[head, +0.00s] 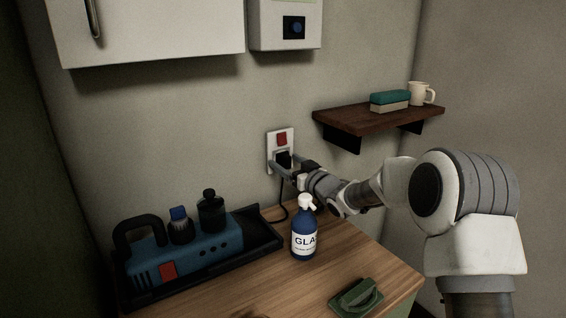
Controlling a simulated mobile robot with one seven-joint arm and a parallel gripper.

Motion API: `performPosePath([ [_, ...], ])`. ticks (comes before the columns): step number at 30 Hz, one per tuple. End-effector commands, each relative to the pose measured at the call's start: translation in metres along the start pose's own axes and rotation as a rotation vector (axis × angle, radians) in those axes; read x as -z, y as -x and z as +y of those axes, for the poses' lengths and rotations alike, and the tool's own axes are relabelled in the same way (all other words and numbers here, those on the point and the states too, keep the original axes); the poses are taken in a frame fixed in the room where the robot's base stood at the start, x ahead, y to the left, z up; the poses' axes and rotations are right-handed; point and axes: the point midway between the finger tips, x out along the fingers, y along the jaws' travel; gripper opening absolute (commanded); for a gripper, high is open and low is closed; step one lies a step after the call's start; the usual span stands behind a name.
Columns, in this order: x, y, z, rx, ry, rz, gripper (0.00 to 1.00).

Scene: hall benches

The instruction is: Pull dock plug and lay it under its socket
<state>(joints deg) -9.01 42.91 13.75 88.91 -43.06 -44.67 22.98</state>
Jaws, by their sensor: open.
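The socket (274,146) is a white wall plate with a red switch, above the back of the wooden bench. The black dock plug (283,159) sits at the lower part of the plate, and a black cord hangs from below it to the bench. My gripper (285,162) is open at the plate, with its fingers around or beside the plug; which of the two I cannot tell. Part of the plug is hidden by the fingers. The blue dock (198,251) with a black handle stands at the left of the bench, in a black tray (264,235).
A green object (355,298) lies near the front right edge. A wall shelf (370,119) holds a mug (421,93) and a box (389,101). The bench below the socket has a little free room.

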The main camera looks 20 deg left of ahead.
Motion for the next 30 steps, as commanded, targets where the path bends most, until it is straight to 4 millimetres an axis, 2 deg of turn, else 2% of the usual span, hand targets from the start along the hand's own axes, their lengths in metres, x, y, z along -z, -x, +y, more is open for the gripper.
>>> performPosePath([
  [8, 0.0001, 0.0000, -0.0001, 0.000, 0.000, 0.000, 0.85],
  [11, 0.0001, 0.0000, -0.0001, 0.000, 0.000, 0.000, 0.71],
  [21, 0.0000, 0.0000, -0.0001, 0.000, 0.000, 0.000, 0.09],
  [23, 0.0000, 0.0000, -0.0001, 0.000, 0.000, 0.000, 0.00],
  [30, 0.0002, 0.0000, -0.0001, 0.000, 0.000, 0.000, 0.00],
])
